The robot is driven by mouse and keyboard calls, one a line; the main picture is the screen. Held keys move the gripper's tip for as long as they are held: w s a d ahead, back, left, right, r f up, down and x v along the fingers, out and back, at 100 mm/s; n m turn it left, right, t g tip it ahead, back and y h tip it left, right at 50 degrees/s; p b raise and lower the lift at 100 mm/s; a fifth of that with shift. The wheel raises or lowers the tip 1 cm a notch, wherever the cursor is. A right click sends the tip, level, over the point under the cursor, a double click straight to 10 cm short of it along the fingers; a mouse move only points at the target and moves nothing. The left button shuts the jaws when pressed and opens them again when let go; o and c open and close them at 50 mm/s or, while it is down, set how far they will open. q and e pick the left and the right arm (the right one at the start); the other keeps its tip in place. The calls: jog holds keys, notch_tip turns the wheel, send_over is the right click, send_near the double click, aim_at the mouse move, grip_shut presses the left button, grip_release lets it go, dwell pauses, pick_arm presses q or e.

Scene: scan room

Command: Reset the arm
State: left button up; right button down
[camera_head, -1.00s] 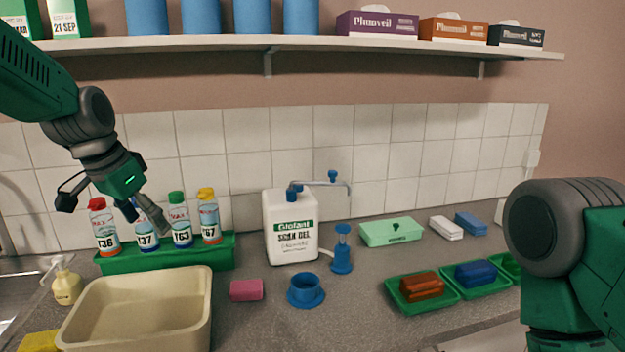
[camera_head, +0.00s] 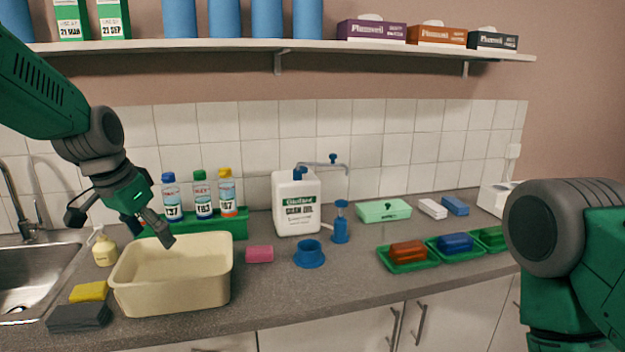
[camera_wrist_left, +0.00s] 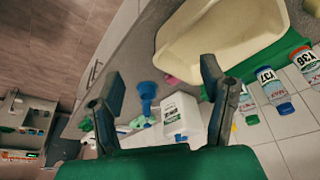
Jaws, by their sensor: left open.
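My left arm comes in from the left in the head view, its upper link sloping down. My left gripper (camera_head: 160,228) points down and right, in front of the bottle rack and above the back left part of the beige basin (camera_head: 172,300). In the left wrist view the left gripper (camera_wrist_left: 162,75) has its two fingers wide apart, with nothing between them. My right arm (camera_head: 560,235) shows only as a grey joint and green link at the right edge. Its gripper is out of view.
A green rack (camera_head: 240,226) holds capped bottles (camera_head: 202,205) behind the basin. A white jug (camera_head: 297,212), blue pump (camera_head: 340,228), blue ring-shaped piece (camera_head: 310,260) and pink block (camera_head: 259,254) stand to the right. A shelf (camera_head: 400,50) runs above. A sink (camera_head: 30,280) is at left.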

pick_arm(q)
jog(key=s+d+f+n+g+y+b, duration=0.1)
jog(key=s+f+b, duration=0.4)
jog(key=f, duration=1.2)
jog(key=s+d+f+n+g+b, duration=0.1)
jog(key=s+f+b, duration=0.1)
jog(key=s+f, duration=1.1)
jog(key=s+f+n+g+b, duration=0.1)
jog(key=s+f+b, duration=0.4)
jog(key=s+f, duration=1.3)
jog(key=shift+s+d+f+n, duration=0.3)
jog(key=shift+s+f+n, duration=0.05)
jog(key=shift+s+n, duration=0.3)
pick_arm(e)
notch_tip(320, 180, down, 13)
jog(key=shift+w+d+r, duration=0.2)
jog(key=shift+d, duration=0.1)
pick_arm(q)
jog(key=shift+d, duration=0.1)
pick_arm(e)
jog(key=shift+d, duration=0.1)
pick_arm(q)
jog(key=shift+d+r+y, duration=0.15)
jog(key=shift+d+y, duration=0.1)
jog(key=shift+y, duration=0.05)
pick_arm(e)
jog(key=shift+d+f, duration=0.1)
jog(key=shift+d, duration=0.2)
